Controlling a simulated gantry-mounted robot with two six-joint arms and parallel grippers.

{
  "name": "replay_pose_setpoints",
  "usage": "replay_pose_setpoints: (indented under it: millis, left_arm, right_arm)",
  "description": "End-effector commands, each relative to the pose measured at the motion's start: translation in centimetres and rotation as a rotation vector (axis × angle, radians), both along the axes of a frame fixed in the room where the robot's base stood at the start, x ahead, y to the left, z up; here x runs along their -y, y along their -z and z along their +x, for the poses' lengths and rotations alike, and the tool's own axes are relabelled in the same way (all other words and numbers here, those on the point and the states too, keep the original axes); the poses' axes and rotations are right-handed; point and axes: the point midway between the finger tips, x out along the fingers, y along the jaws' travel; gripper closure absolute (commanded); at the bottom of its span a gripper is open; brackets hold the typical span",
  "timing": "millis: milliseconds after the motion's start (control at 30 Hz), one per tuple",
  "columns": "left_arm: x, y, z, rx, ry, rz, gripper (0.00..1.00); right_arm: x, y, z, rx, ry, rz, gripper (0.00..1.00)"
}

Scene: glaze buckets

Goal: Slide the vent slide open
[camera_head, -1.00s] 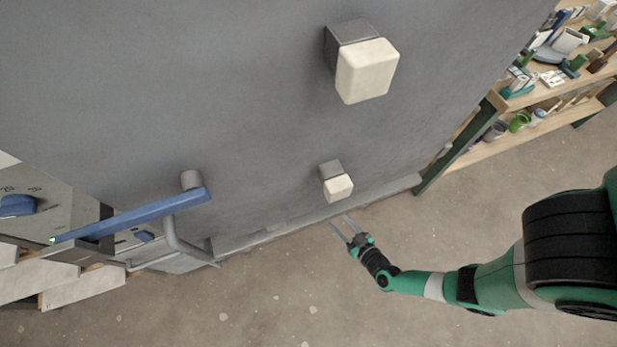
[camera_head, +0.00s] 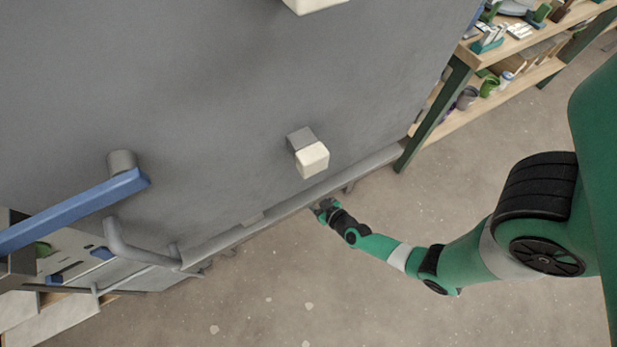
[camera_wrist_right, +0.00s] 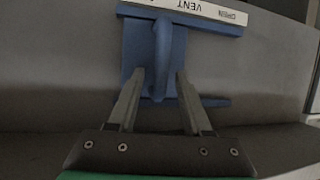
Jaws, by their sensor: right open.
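The vent slide (camera_wrist_right: 133,55) is a blue plate with a raised blue handle (camera_wrist_right: 167,45), seen in the right wrist view. The vent slide is not visible there. My left gripper is not in view.
The large grey body (camera_head: 220,90) carries a cream-capped block (camera_head: 312,158). A blue bar (camera_head: 75,210) and a bent grey handle (camera_head: 135,250) stick out at left. A wooden shelf (camera_head: 455,125) with pots stands at upper right. The floor (camera_head: 300,290) is clear.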

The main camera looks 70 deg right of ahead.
Motion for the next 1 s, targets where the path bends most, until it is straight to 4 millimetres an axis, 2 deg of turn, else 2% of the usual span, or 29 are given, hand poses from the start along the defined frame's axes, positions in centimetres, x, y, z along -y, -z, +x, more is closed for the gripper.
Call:
replay_pose_setpoints:
  millis: [300, 567, 1000]
  left_arm:
    - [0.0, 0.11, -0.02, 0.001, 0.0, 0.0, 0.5]
    - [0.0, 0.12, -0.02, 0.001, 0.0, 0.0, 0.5]
    - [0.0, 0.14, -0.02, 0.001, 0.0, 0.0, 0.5]
  right_arm:
    - [0.2, 0.07, 0.33, 0.0, 0.0, 0.0, 0.52]
    - [0.18, 0.09, 0.29, 0.0, 0.0, 0.0, 0.99]
    - [0.17, 0.1, 0.28, -0.001, 0.0, 0.001, 1.0]
